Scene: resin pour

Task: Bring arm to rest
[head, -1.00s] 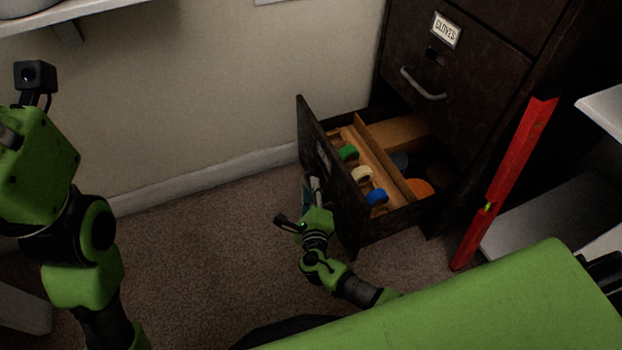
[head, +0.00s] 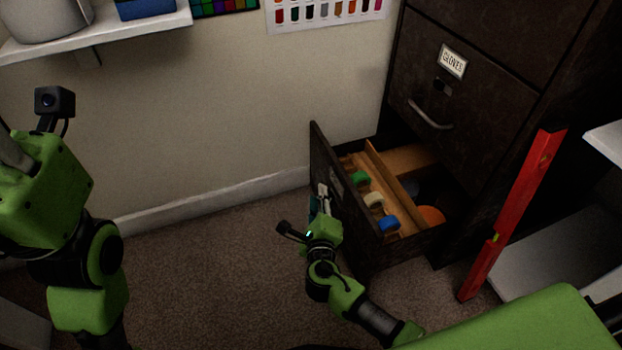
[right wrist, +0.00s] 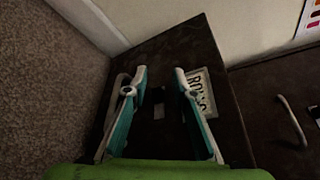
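My right gripper (head: 322,205) is in front of the open bottom drawer's front panel (head: 345,205). In the right wrist view its two teal-and-grey fingers (right wrist: 158,88) are spread apart with nothing held between them. The drawer front (right wrist: 180,50) lies behind them, with a white label (right wrist: 203,92) partly covered by one finger. I cannot tell whether a finger touches the panel. My left arm shows at the left edge of the head view, its gripper (head: 12,150) mostly cut off by the frame, so its state is unclear.
The dark cabinet (head: 475,75) stands at the right. The drawer holds green, cream and blue rolls (head: 373,200). A red level (head: 512,215) leans near a pale shelf (head: 560,250). A wall shelf (head: 140,28) is at upper left. Carpet (head: 210,270) is clear between my arms.

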